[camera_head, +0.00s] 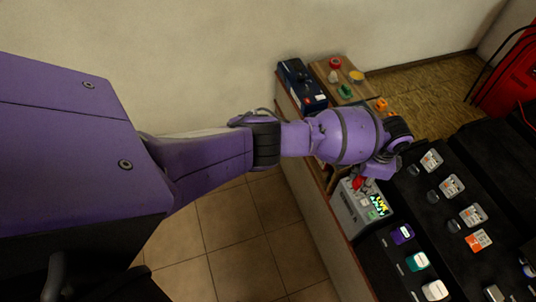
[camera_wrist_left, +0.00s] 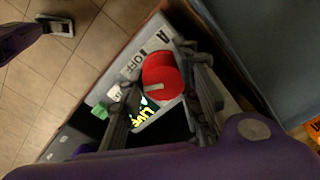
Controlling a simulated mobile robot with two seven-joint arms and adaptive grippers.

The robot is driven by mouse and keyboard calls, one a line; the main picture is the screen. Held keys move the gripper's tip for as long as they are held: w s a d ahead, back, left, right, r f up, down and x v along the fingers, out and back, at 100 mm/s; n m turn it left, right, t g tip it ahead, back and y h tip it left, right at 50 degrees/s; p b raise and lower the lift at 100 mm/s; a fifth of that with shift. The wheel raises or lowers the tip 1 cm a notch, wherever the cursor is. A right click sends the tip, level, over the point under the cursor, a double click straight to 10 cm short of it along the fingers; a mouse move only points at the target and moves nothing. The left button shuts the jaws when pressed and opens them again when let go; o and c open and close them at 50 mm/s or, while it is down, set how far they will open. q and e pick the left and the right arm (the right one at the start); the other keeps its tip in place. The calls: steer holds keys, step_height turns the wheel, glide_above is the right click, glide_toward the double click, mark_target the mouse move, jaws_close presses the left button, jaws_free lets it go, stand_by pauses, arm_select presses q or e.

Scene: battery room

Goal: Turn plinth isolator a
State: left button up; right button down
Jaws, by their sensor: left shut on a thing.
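Plinth isolator a is a grey box (camera_head: 352,208) on the wooden bench, with a red rotary knob (camera_head: 358,183) on top. In the left wrist view the red knob (camera_wrist_left: 161,76) has a pale pointer bar, and the letters "A" and "OFF" are printed on the grey face beside it. My left gripper (camera_head: 366,180) reaches down over the box, and in the left wrist view its dark fingers (camera_wrist_left: 160,84) are shut on the knob from both sides. The gripper partly hides the knob in the head view.
A dark blue box (camera_head: 302,84) stands at the bench's back left, beside a wooden board (camera_head: 325,76) with small red, yellow and green parts. Black battery racks (camera_head: 458,190) with several coloured-label units lie to the right. A red cabinet (camera_head: 513,80) stands far right. Tiled floor (camera_head: 245,235) is clear.

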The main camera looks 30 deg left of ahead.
arm_select(q)
steer(key=shift+s+d+n+p, duration=0.2)
steer(key=shift+s+n+p, duration=0.15)
steer(key=shift+n, duration=0.65)
steer(key=shift+n+p, duration=0.45)
steer(key=shift+n, duration=0.65)
steer(key=shift+w+d+f+n+p, duration=0.15)
steer(key=shift+n+p, duration=0.15)
steer(key=shift+n, duration=0.8)
steer(key=o, duration=1)
steer(key=shift+o, duration=0.3)
